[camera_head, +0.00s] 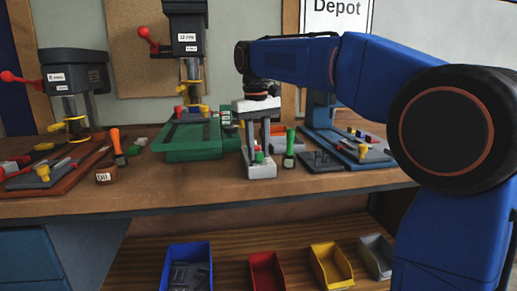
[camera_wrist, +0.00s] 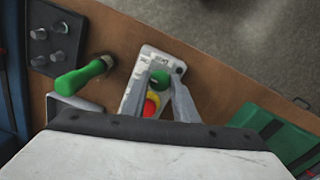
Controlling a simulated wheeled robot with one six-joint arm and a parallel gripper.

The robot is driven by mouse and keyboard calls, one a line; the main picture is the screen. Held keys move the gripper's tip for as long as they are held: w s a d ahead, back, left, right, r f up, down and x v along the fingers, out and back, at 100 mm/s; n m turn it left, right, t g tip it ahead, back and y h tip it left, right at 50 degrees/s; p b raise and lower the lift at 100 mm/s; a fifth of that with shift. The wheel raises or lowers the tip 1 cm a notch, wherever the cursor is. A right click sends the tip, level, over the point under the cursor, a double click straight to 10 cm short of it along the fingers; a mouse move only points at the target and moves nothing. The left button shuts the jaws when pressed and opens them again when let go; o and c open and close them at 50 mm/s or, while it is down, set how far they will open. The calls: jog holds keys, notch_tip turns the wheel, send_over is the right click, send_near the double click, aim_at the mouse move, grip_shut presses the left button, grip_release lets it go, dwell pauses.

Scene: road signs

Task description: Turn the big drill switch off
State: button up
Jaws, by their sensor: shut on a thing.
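A pale grey switch box (camera_head: 262,171) stands near the bench's front edge, just right of the big drill's green base (camera_head: 190,140). In the wrist view the switch box (camera_wrist: 133,99) carries a green knob (camera_wrist: 160,79) and a red button (camera_wrist: 150,105) on yellow. My gripper (camera_wrist: 160,80) points down, with its two fingers on either side of the green knob, shut on it. In the head view my gripper (camera_head: 258,150) is over the box, and its fingers partly hide the controls. The tall drill (camera_head: 187,35) has a red-tipped lever at upper left.
A green-handled tool (camera_head: 290,143) stands close right of the box; its handle also shows in the wrist view (camera_wrist: 78,79). A smaller drill (camera_head: 75,75) is at left. An orange-handled tool (camera_head: 117,142) stands nearby. Coloured bins (camera_head: 265,270) sit on the lower shelf.

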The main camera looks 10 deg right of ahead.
jog(key=m, duration=0.4)
jog(key=shift+m, duration=0.4)
dwell(0.4)
jog(key=o, duration=1.1)
jog(key=shift+c, duration=0.2)
